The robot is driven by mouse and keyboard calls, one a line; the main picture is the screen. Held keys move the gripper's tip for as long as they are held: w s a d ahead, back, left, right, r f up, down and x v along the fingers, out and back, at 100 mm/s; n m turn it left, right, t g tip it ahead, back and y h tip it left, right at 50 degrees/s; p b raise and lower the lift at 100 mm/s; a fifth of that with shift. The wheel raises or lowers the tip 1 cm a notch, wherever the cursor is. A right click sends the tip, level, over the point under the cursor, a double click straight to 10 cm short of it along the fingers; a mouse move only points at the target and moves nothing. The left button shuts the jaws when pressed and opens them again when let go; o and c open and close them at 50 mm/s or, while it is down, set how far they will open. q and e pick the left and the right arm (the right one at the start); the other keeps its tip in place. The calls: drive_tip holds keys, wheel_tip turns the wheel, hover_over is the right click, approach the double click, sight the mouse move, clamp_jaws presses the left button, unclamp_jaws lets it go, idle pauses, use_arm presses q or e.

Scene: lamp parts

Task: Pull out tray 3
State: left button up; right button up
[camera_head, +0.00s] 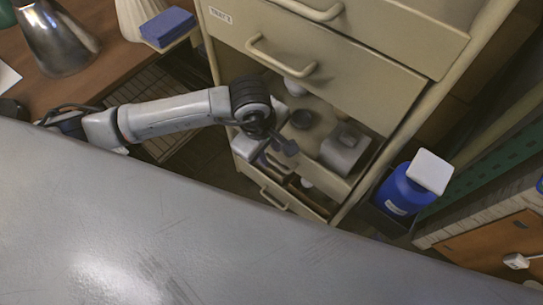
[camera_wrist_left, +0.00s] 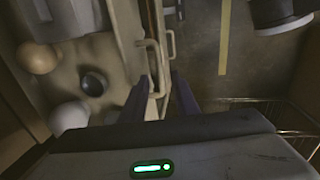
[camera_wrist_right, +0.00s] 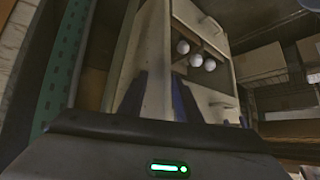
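A beige drawer cabinet (camera_head: 335,70) stands in the middle of the head view. An open tray (camera_head: 330,178) below its upper drawers holds a grey block, a dark round cup (camera_head: 302,119) and pale round parts. Below it is a lower drawer front with a handle (camera_head: 270,199). My left gripper (camera_head: 283,150) is at the front of the open tray. In the left wrist view its fingers (camera_wrist_left: 162,88) are apart, with a handle (camera_wrist_left: 153,62) at or between the tips; contact is unclear. My right gripper's fingers (camera_wrist_right: 158,88) are apart and empty, facing a cabinet. Tray 3's label is not readable.
A blue container (camera_head: 403,190) with a white lid stands right of the cabinet. A wooden desk (camera_head: 90,45) with a metal shade is at left. A large grey surface (camera_head: 170,220) fills the foreground. White balls (camera_wrist_right: 196,60) sit in a cabinet opening.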

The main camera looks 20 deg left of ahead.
sight(272, 161)
use_arm(q)
drive_tip(key=shift+w+d+f+b, duration=0.1)
drive_tip(key=shift+w+f+b, duration=0.1)
drive_tip(key=shift+f, duration=0.8)
drive_tip(key=shift+w+d+f+b, duration=0.1)
drive_tip(key=shift+w+f, duration=0.1)
drive_tip(key=shift+f, duration=0.8)
clamp_jaws()
